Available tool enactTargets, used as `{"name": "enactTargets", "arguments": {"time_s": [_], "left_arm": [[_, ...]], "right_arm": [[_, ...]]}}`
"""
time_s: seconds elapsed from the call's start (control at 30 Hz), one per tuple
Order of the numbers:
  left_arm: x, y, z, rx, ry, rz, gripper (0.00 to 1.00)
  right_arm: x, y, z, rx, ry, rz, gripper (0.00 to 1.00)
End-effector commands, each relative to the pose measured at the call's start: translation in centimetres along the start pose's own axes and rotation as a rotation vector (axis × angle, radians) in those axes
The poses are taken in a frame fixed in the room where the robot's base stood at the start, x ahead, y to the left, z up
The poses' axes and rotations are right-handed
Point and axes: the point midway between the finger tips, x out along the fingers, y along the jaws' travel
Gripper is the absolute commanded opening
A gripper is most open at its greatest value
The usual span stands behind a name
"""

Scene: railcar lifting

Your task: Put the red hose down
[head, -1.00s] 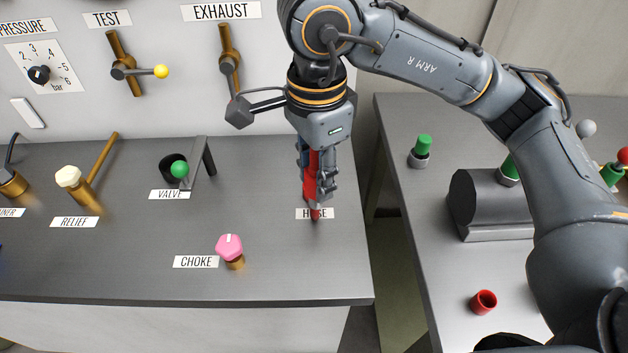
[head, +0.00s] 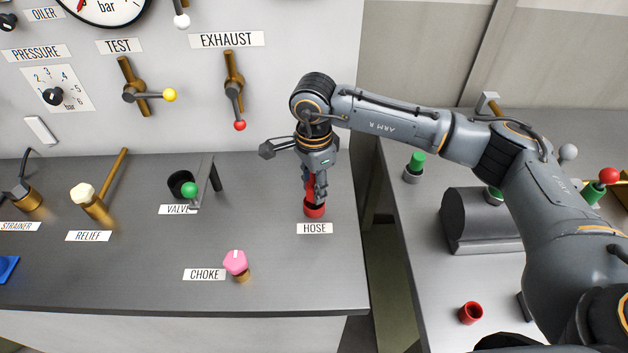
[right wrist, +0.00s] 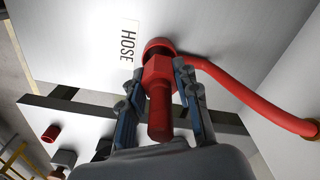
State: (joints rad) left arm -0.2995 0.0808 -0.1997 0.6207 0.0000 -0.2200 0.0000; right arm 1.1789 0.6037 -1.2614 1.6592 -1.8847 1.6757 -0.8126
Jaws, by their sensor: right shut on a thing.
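The red hose has a red hexagonal fitting (right wrist: 158,80) and a curved red tube (right wrist: 258,98) that runs to a brass port on the wall in the right wrist view. My right gripper (head: 315,194) is shut on the fitting, with one finger on each side of it (right wrist: 160,72). In the head view the red end (head: 313,210) is just behind the HOSE label (head: 314,228), at the bench. I cannot tell whether it rests on the bench top. My arm and fingers hide most of the hose there. My left gripper is not in view.
The bench (head: 130,265) bears a pink CHOKE knob (head: 236,262), a green-knobbed VALVE lever (head: 190,190) and a RELIEF lever (head: 95,202). The EXHAUST lever (head: 235,92) is on the wall. A second table (head: 425,235) at right holds a red cup (head: 470,313).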

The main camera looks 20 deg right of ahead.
Motion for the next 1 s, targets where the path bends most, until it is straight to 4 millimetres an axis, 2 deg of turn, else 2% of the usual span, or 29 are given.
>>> {"name": "enactTargets", "arguments": {"time_s": [0.07, 0.43, 0.47, 0.57, 0.87, 0.97, 1.0], "left_arm": [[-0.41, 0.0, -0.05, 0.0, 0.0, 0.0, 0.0], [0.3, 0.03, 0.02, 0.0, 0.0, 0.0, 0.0], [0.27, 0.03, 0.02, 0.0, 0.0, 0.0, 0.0], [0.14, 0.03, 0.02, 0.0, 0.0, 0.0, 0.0], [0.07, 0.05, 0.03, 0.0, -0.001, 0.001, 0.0], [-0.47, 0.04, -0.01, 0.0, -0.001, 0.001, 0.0], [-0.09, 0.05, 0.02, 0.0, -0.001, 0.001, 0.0]], "right_arm": [[0.26, -0.01, 0.04, -0.001, -0.001, -0.001, 0.0], [0.87, -0.03, 0.04, -0.001, -0.001, -0.002, 0.0], [0.86, -0.01, 0.04, -0.001, 0.0, -0.001, 0.33], [0.74, 0.0, 0.03, 0.0, 0.0, -0.001, 0.53], [0.66, 0.0, 0.03, 0.0, 0.0, -0.001, 0.54], [0.18, 0.0, 0.03, 0.0, 0.0, -0.001, 0.54], [0.04, -0.08, 0.03, 0.0, 0.0, -0.003, 0.54]]}}
